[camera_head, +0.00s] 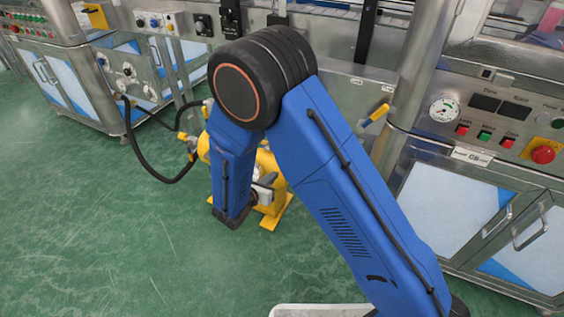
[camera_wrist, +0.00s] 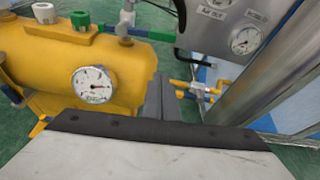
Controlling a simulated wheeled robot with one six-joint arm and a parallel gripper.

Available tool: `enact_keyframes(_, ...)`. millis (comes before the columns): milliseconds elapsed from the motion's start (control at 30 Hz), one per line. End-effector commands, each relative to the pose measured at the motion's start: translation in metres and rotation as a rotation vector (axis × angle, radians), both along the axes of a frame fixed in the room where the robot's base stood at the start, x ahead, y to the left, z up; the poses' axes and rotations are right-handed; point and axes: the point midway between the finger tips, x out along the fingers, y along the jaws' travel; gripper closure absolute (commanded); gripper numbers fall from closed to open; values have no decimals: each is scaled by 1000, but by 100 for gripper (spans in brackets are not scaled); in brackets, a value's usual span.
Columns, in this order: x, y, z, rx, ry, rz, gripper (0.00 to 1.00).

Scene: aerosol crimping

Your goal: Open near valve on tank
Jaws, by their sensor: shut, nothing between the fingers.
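The yellow tank (camera_head: 268,165) stands on the green floor, mostly hidden behind my blue arm in the head view. In the wrist view the tank (camera_wrist: 120,62) fills the left side, with a round white dial gauge (camera_wrist: 92,85) on its face. A green-topped fitting (camera_wrist: 81,21) and a white-topped fitting (camera_wrist: 45,13) sit on its upper side. I cannot tell which is the near valve. My gripper (camera_wrist: 161,98) is shut and empty, its dark fingers in front of the tank's right end. Contact cannot be told. The head view does not show the fingertips clearly.
Brass fittings (camera_wrist: 200,90) with a pale-blue part lie right of my fingers, by a metal column (camera_wrist: 268,75). A panel with gauges (camera_wrist: 243,40) is above. In the head view a black hose (camera_head: 146,160) loops left of the tank. Cabinets stand behind; the left floor is clear.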

Motion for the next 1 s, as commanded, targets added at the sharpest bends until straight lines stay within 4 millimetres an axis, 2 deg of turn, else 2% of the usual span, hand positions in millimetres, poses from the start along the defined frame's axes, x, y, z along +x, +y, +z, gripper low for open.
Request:
enact_keyframes(233, 17, -8, -9, 3, -1, 2, 100)
enact_keyframes(733, 85, -43, -35, 3, -1, 1, 100)
enact_keyframes(1000, 85, -39, -4, 4, -3, 3, 100)
